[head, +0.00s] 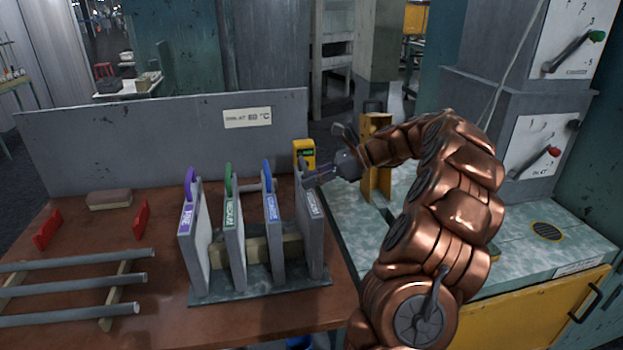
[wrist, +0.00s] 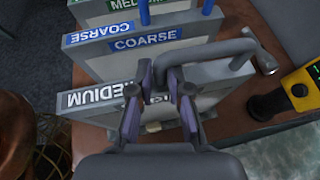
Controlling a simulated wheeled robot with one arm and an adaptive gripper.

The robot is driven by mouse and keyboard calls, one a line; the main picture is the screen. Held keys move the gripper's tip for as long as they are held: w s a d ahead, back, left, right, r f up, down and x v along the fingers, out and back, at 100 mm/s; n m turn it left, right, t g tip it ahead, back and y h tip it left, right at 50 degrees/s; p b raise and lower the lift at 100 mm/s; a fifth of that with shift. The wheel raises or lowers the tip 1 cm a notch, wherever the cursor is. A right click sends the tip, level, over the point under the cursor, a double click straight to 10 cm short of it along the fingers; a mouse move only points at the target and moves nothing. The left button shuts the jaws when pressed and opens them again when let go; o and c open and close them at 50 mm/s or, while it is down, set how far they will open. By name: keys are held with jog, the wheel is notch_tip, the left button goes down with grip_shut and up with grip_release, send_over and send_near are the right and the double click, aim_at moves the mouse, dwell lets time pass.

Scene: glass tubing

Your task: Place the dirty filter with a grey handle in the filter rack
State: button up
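The filter with a grey handle (head: 312,228) stands upright at the right end of the filter rack (head: 250,285). In the wrist view its plate (wrist: 95,105) has a white label reading MEDIUM, partly covered by my fingers, and its bent grey handle (wrist: 215,54) extends to the right. My gripper (head: 308,178) is at the top of this filter, by the handle. In the wrist view the two fingers (wrist: 160,78) lie on either side of the handle's near end, with a gap between them lower down. Whether the tips press on the handle is unclear.
Left of it in the rack stand filters with blue (head: 271,220), green (head: 233,225) and purple (head: 194,225) handles. Grey tubes (head: 75,290) lie at the left. A yellow device (head: 304,152) stands behind the rack. A yellow holder (head: 378,160) is on the right-hand counter.

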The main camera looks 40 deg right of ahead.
jog(key=shift+o, duration=1.4)
jog(key=shift+r, duration=0.1)
jog(key=v, duration=1.2)
jog(key=shift+p, duration=0.35)
